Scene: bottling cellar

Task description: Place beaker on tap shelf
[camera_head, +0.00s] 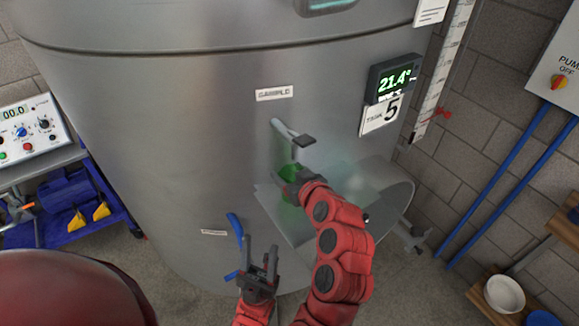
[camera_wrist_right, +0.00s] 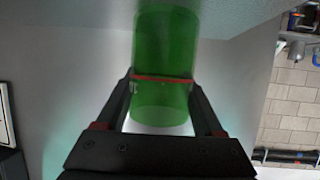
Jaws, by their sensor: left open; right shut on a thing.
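The green see-through beaker (camera_head: 287,188) is in my right gripper (camera_head: 288,180) below the sample tap (camera_head: 293,138) on the steel tank. The right wrist view shows the beaker (camera_wrist_right: 166,60) between both fingers (camera_wrist_right: 165,105). The clear tap shelf (camera_head: 288,222) juts from the tank around and below the beaker, partly hidden by my right arm. I cannot tell whether the beaker's base touches the shelf. My left gripper (camera_head: 260,262) is open and empty, low in front of the tank, below the shelf's left side.
A blue-handled valve (camera_head: 235,228) is on the tank near my left gripper. A display (camera_head: 394,80) hangs at the tank's right. A control box (camera_head: 30,130) and blue cart stand at left. Blue pipes run along the right wall, and a white bowl (camera_head: 505,293) sits lower right.

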